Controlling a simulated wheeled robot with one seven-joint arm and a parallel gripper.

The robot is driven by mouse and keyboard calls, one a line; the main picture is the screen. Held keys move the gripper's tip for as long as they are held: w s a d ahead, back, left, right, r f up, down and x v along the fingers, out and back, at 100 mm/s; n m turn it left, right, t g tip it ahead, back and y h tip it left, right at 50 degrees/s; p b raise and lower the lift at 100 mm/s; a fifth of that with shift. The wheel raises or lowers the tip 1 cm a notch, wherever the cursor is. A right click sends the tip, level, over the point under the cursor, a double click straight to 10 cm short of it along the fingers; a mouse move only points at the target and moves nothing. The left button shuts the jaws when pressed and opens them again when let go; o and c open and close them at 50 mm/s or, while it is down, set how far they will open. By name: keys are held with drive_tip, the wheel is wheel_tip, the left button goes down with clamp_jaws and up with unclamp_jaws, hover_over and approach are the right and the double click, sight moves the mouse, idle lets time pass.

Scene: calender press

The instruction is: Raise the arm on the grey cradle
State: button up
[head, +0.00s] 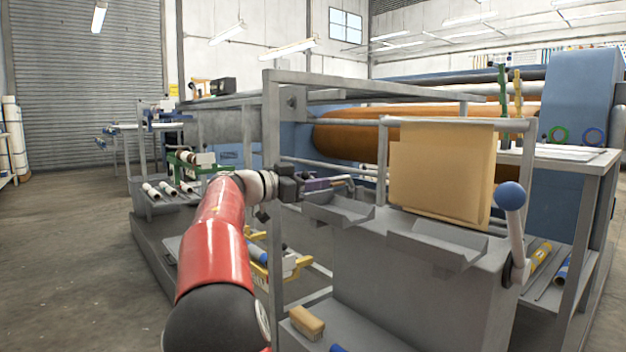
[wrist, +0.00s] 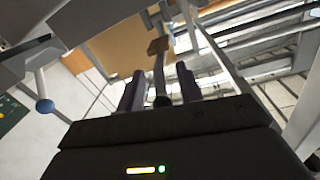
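My gripper (head: 328,183) reaches in from the left at the grey stand, just above the left grey cradle (head: 338,211). In the wrist view, a thin dark arm (wrist: 159,72) with a brownish block at its far end and a round dark near end lies between my two purple fingers (wrist: 161,84). Gaps seem to show on both sides of it, so the gripper looks open around it. In the head view this arm is mostly hidden by my gripper. A second grey cradle (head: 433,248) sits to the right.
A lever with a blue knob (head: 510,196) stands at the stand's right end. A tan sheet (head: 440,172) hangs over the rail behind the cradles. A grey upright post (head: 272,130) stands close by my wrist. A brush (head: 307,322) lies on the low shelf.

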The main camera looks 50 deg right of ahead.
clamp_jaws()
idle(0.4)
